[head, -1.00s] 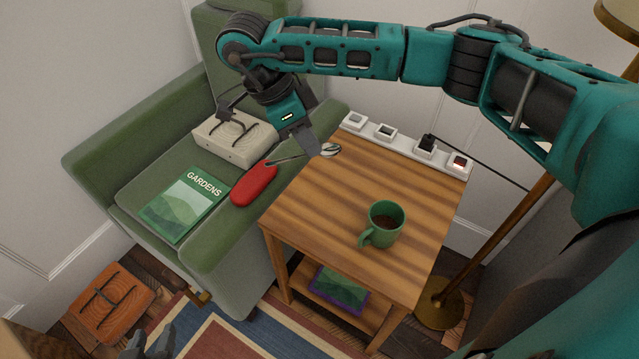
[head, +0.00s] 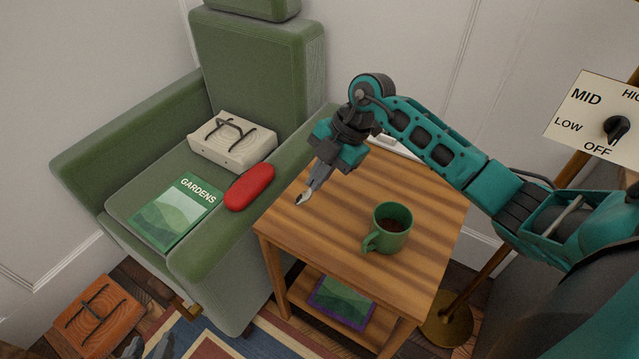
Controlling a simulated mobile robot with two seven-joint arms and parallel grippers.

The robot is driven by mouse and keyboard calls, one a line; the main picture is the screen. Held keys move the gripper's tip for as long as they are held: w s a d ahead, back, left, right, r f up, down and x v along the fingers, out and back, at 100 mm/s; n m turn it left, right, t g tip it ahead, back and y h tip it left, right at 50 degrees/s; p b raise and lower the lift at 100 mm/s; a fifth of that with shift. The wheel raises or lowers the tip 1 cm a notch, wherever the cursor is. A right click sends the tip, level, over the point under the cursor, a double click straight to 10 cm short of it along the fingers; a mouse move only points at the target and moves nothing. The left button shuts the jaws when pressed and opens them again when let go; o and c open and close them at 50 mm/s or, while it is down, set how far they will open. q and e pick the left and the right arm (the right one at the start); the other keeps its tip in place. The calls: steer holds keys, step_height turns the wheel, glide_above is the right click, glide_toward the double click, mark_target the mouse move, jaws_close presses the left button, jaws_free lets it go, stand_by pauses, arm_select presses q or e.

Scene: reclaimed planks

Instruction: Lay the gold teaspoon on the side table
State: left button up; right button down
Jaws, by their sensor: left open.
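The side table (head: 330,233) is a striped wooden table beside the armchair. A small teaspoon (head: 303,200) shows at the tips of my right gripper (head: 312,187), over the table's left part. Its bowl looks silvery rather than gold, and its handle is hidden by the fingers. My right gripper points down and to the left and appears shut on the spoon. I cannot tell whether the spoon touches the tabletop. My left gripper (head: 148,347) is low at the bottom left edge, open and empty, with only its fingertips in view.
A green mug (head: 392,228) stands on the table's right half. A white power strip (head: 398,146) lies behind, mostly covered by my arm. The green armchair (head: 225,262) holds a red case (head: 250,187), a Gardens magazine (head: 172,212) and a beige box (head: 232,145). The front-left tabletop is clear.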

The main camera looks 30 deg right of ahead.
steer(key=shift+m+t, duration=0.5)
steer(key=shift+m, duration=0.4)
step_height(320, 180, down, 7)
steer(key=b, duration=0.7)
steer(key=shift+d+f, duration=0.1)
steer(key=shift+f, duration=0.1)
steer(key=shift+f+b, duration=0.7)
steer(key=shift+b, duration=0.1)
steer(key=shift+f+b, duration=0.3)
steer(key=c, duration=0.8)
jaws_free()
steer(key=shift+r, duration=0.1)
